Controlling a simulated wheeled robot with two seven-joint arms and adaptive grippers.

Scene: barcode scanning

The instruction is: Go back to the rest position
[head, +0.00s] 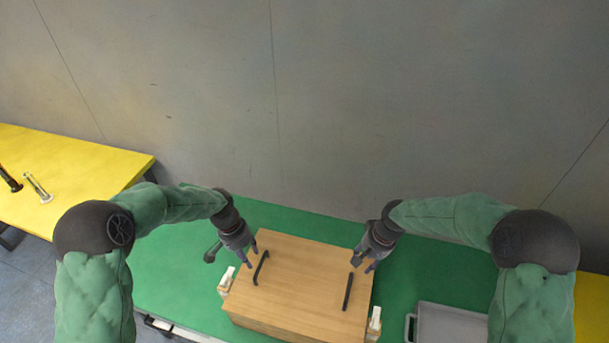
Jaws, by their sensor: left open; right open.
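My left gripper (249,257) is open, at the left side of a wooden box (308,270), close to its left black handle (261,268). My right gripper (362,263) is open near the box's right edge, just above the right black handle (347,291). Both grippers look empty. The box sits on the green table (175,262). I cannot tell whether the fingertips touch the handles or the box.
Small white items stand at the box's left side (226,281) and right side (374,322). A grey tray (450,322) lies at the right. A yellow table (85,165) at the left holds a metallic item (37,187). A grey wall (330,100) stands behind.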

